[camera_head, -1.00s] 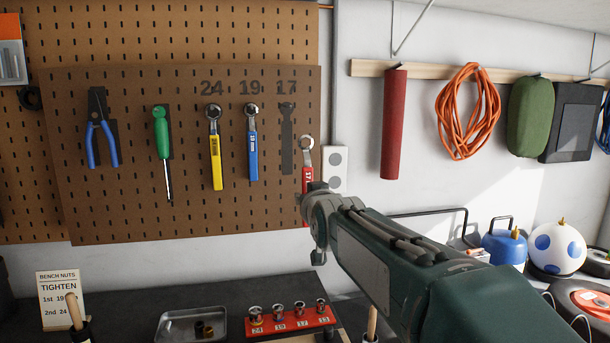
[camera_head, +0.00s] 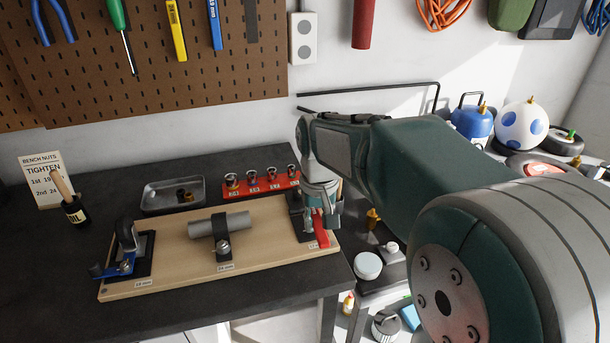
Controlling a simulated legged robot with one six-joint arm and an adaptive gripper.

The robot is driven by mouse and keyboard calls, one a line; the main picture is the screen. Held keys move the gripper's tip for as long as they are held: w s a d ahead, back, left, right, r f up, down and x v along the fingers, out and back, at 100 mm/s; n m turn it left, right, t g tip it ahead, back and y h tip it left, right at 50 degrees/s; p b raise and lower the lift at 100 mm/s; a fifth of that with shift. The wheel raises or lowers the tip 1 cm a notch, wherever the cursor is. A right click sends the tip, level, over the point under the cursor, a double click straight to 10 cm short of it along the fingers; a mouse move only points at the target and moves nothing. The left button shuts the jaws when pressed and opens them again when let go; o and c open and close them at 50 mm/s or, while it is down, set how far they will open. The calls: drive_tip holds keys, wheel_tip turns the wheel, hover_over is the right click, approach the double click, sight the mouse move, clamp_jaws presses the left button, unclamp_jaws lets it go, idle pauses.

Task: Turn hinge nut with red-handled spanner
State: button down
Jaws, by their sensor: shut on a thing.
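My gripper (camera_head: 323,205) is shut on the red-handled spanner (camera_head: 320,231) and points down over the right end of a wooden board (camera_head: 185,262) on the bench. The spanner's red handle shows below the fingers, close to the board's front right corner. Its head is not clearly visible. A black metal fitting (camera_head: 297,212), perhaps the hinge, sits right beside the gripper, partly covered by it. The hinge nut is hidden, and I cannot tell whether the spanner touches it.
The board also bears a clamped grey pipe (camera_head: 235,219) in the middle and a black fitting with a blue handle (camera_head: 127,252) at left. Behind are a metal tray (camera_head: 160,199), a red socket rack (camera_head: 262,184) and a "TIGHTEN" sign (camera_head: 36,182). The front bench top is clear.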

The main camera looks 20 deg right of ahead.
sight(326, 234)
drive_tip(key=shift+g, duration=0.6)
drive_tip(key=s, duration=0.1)
drive_tip(key=s+f, duration=0.1)
drive_tip(key=s, duration=0.1)
drive_tip(key=shift+s+d+f, duration=0.15)
drive_tip(key=shift+s+d, duration=0.15)
drive_tip(key=shift+s, duration=0.1)
drive_tip(key=shift+a+f, duration=0.3)
drive_tip(key=shift+f, duration=0.45)
drive_tip(key=shift+d+f, duration=0.2)
drive_tip(key=shift+f, duration=1.2)
drive_tip(key=shift+f, duration=0.8)
drive_tip(key=shift+w+a+m, duration=0.15)
drive_tip(key=shift+a+m, duration=0.95)
drive_tip(key=shift+m, duration=0.1)
drive_tip(key=shift+w+a+f+m, duration=0.1)
drive_tip(key=shift+w+a+m, duration=0.1)
drive_tip(key=shift+a+m, duration=0.4)
drive_tip(key=shift+w+a+m, duration=0.2)
drive_tip(key=shift+a+m, duration=0.25)
drive_tip(key=shift+m, duration=0.15)
